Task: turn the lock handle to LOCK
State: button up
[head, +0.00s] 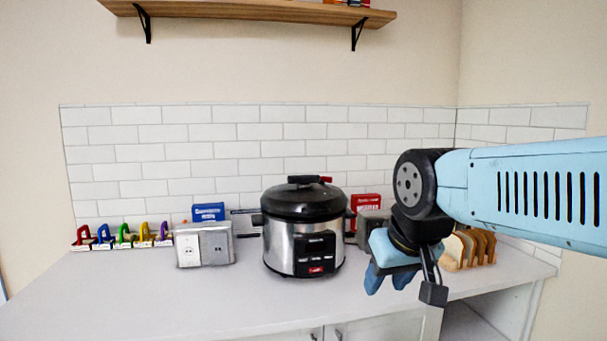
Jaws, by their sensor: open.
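A silver and black pressure cooker (305,235) stands upright on the counter near the middle of the head view. Its black lid (300,203) is on top. A black handle with a red end (308,180) lies across the top of the lid, the red end pointing right. It looks like the lock handle, but no LOCK marking is readable. My gripper (387,283) is to the right of the cooker and appears nearer to me, with its blue fingers pointing down. It is open and empty, apart from the cooker and below the level of the lid handle.
A grey outlet box (205,245) and several coloured padlock-like items (122,236) stand left of the cooker. A grey box (371,222) and a wooden rack (470,249) are at the right. A wall shelf (250,10) hangs above. The front left counter (150,300) is clear.

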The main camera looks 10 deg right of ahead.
aim_at(301, 181)
jog(key=u, duration=0.1)
jog(key=i, duration=0.95)
jog(key=z, duration=0.1)
